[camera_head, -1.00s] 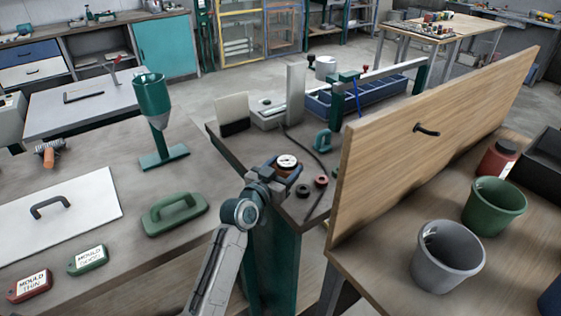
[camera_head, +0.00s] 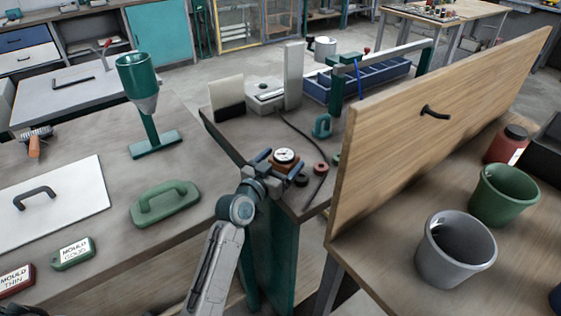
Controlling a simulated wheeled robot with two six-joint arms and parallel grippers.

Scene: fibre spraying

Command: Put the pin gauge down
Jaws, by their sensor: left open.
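The pin gauge (camera_head: 285,156) has a white round dial and an orange-brown body. It appears to stand upright at the near corner of the middle bench (camera_head: 233,133). My left gripper (camera_head: 279,164) is open, with one finger on each side of the gauge's body. I cannot tell whether the fingers still touch it. The gauge's underside is hidden by the gripper. My right gripper is not in view.
A dark ring (camera_head: 301,180) and a red ring (camera_head: 320,169) lie just right of the gauge. A teal clamp-like piece (camera_head: 322,125) and a black cable are behind. A tall wooden board (camera_head: 440,120) stands close on the right.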

